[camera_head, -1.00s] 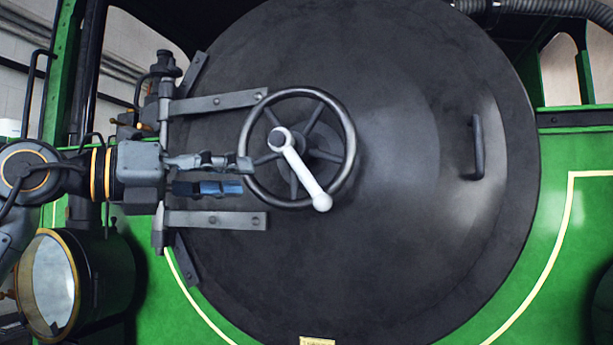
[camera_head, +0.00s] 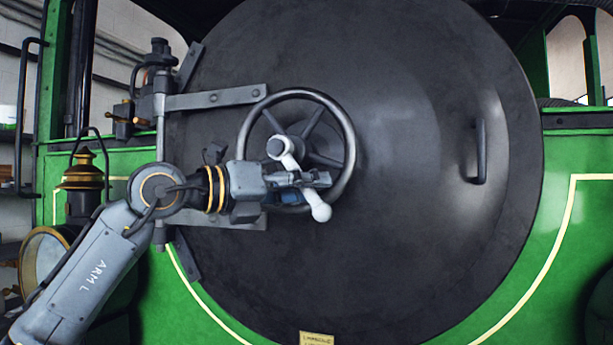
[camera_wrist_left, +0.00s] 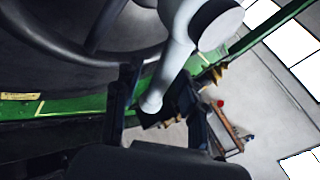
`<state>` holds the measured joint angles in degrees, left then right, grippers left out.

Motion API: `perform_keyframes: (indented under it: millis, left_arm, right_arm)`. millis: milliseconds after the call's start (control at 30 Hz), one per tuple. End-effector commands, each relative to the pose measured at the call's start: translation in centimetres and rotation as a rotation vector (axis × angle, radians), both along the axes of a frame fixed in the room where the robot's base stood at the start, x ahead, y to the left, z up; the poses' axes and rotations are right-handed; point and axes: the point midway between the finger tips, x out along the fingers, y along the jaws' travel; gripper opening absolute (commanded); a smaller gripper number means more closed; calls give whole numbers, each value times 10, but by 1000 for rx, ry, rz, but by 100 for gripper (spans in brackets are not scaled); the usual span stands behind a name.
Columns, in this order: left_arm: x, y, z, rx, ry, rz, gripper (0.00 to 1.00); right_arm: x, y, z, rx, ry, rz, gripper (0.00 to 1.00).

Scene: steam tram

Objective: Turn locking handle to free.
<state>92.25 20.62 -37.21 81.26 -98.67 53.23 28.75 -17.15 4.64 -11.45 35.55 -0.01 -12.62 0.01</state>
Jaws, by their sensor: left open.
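The white locking handle (camera_head: 318,207) is a bar with a ball end, set at the hub of the dark handwheel (camera_head: 347,130) on the round black door. It slants from the hub down to the right. My left gripper (camera_head: 308,187) is open at the lower half of the handle, in front of the wheel's lower part. In the left wrist view the handle (camera_wrist_left: 176,62) runs down between the two spread fingers of my left gripper (camera_wrist_left: 164,88). Whether either finger touches it I cannot tell. My right gripper is not in view.
The black door (camera_head: 420,230) has a grab bar (camera_head: 480,150) at right and a hinge strap (camera_head: 215,99) at left. A brass-rimmed lamp (camera_head: 45,262) stands at lower left.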

Motion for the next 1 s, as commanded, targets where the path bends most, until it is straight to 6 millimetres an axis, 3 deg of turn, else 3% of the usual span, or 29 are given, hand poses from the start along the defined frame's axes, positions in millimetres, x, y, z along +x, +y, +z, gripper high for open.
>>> perform_keyframes:
  millis: [300, 500, 1000]
  left_arm:
    - [2, -2, -1, 0, 0, 0, 41]
    - [1, -2, -1, 0, 0, 0, 1]
    - [1, 3, -1, -40, 12, 0, 0]
  right_arm:
    - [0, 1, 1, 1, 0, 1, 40]
    - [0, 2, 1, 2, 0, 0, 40]
    - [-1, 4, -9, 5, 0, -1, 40]
